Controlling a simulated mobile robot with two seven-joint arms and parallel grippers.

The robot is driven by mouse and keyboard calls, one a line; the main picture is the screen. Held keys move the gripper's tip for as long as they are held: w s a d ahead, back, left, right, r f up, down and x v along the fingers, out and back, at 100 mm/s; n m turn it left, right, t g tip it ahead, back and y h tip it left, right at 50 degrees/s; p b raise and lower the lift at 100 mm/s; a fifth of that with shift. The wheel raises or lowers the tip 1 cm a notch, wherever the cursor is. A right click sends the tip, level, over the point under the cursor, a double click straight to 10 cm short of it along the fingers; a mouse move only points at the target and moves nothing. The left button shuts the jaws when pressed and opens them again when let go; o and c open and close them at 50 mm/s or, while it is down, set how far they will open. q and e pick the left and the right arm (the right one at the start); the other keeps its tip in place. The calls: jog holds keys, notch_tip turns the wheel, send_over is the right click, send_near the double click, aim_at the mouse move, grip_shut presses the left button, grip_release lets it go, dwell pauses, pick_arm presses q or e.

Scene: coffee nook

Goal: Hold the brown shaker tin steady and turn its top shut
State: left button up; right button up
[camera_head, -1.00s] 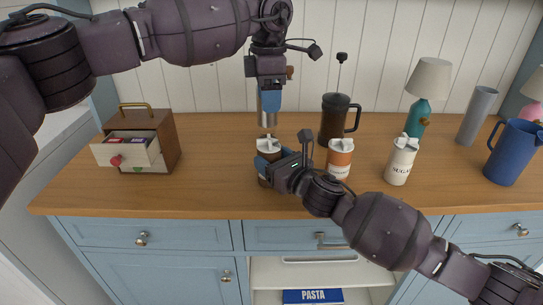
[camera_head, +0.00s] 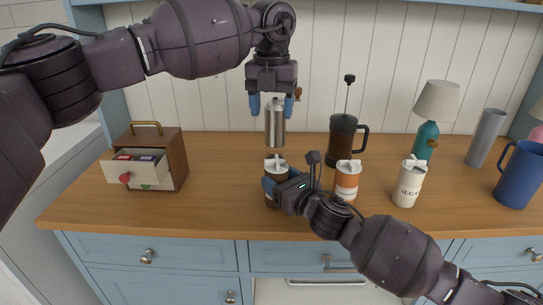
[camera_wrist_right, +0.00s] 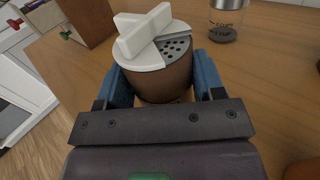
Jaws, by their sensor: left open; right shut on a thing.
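The brown shaker tin (camera_head: 276,173) stands upright on the wooden counter, with a white cross-handled top (camera_head: 276,162). My right gripper (camera_head: 274,186) is shut around the tin's body, and hides part of it in the head view. In the right wrist view the brown body (camera_wrist_right: 165,82) sits between the blue fingers (camera_wrist_right: 163,85). The white top (camera_wrist_right: 142,50) covers part of the lid there, leaving a grey section with several holes (camera_wrist_right: 174,48) exposed. My left gripper (camera_head: 271,106) is open and empty, pointing down above the tin, clear of its top.
An orange tin (camera_head: 347,181) and a white sugar tin (camera_head: 409,184) stand to the right. A steel grinder (camera_head: 275,125) and a French press (camera_head: 342,142) stand behind. A wooden box with an open drawer (camera_head: 137,170) is at left; counter between is clear.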

aim_at(271, 160)
pick_arm(q)
jog(key=n, duration=0.3)
jog(key=shift+f, duration=0.15)
notch_tip(271, 160, down, 12)
jog(key=shift+r, duration=0.1)
dwell(0.4)
jog(key=shift+c, duration=0.3)
jog(key=c, duration=0.9)
jog(key=shift+a, duration=0.1)
